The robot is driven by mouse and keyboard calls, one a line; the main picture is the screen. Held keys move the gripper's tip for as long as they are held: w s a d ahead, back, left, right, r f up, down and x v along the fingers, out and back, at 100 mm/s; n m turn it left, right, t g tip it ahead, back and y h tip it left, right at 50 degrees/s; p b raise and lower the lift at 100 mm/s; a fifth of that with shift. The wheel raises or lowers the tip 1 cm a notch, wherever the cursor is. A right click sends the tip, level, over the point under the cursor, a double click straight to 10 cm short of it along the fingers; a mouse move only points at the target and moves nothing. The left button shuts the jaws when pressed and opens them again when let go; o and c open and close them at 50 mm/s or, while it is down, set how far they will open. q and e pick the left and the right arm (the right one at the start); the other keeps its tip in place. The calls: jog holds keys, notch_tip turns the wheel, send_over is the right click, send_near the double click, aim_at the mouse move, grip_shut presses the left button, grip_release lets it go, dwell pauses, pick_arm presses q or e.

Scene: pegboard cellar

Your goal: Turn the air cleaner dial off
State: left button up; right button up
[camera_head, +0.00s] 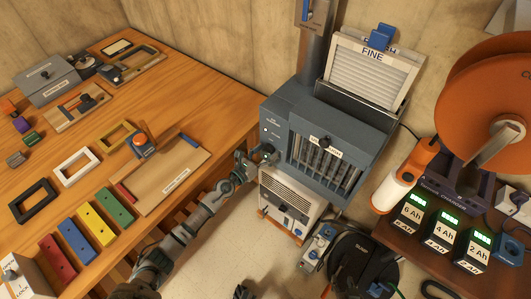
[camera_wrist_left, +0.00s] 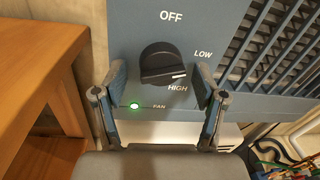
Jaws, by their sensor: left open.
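The air cleaner (camera_head: 285,125) is a blue-grey cabinet against the wall. Its black dial (camera_wrist_left: 163,63) fills the middle of the left wrist view, with OFF above it, LOW to its upper right and HIGH below right. The dial's white mark points right and slightly down, close to HIGH. A green light (camera_wrist_left: 134,106) glows beside the word FAN. My left gripper (camera_wrist_left: 160,85) is open, with one finger on each side of the dial. Gaps show between fingers and dial. In the head view my left gripper (camera_head: 264,156) covers the dial.
A wooden bench (camera_head: 185,110) with blocks, frames and trays stands left of the cleaner. A beige unit (camera_head: 287,200) sits below it. Battery packs (camera_head: 440,232) and an orange reel (camera_head: 490,85) are at right. Slatted grilles lie right of the dial.

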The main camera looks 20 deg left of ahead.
pick_arm(q)
jog(key=c, duration=1.1)
jog(key=shift+a+r+n, duration=0.1)
jog(key=shift+n, duration=0.4)
jog(key=shift+n+t+y+p, duration=0.2)
jog(key=shift+n+t+p, duration=0.2)
jog(key=shift+n, duration=3.1)
jog(key=shift+n+t+y+p, duration=0.2)
jog(key=shift+n+t+p, duration=0.15)
jog(key=shift+n, duration=3.15)
pick_arm(e)
jog(key=shift+s+d+f+g+h, duration=0.1)
jog(key=shift+s+d+f+g, duration=0.2)
jog(key=shift+s+g, duration=0.35)
jog(key=shift+s+d+f+g+h, duration=0.1)
jog(key=shift+s+d+f+g, duration=0.2)
jog(key=shift+s, duration=0.65)
jog(key=shift+s+d+f+g+h, duration=0.1)
jog(key=shift+s+d+f+g, duration=0.15)
jog(key=shift+s+g, duration=0.45)
jog(key=shift+s, duration=0.1)
